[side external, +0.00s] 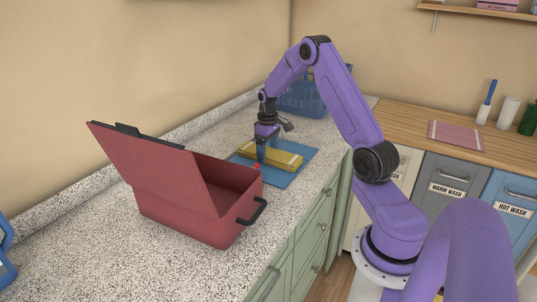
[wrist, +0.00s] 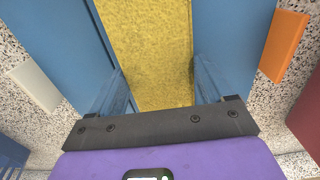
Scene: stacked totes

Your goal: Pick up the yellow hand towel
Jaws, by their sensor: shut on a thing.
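The yellow hand towel (side external: 280,158) lies folded on a blue mat (side external: 284,179) on the speckled counter. My gripper (side external: 266,152) is down at the towel, pointing downward. In the wrist view the towel (wrist: 152,45) fills the space between my two blue fingers (wrist: 157,85), one along each long side. My gripper is shut on the towel. The towel looks to be at mat level; I cannot tell whether it is clear of the mat.
A red tote (side external: 180,205) with its lid raised stands in front of the mat. A blue basket (side external: 302,100) stands behind my gripper. The wrist view shows an orange block (wrist: 284,45) and a whitish block (wrist: 34,86) beside the mat. The near-left counter is mostly clear.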

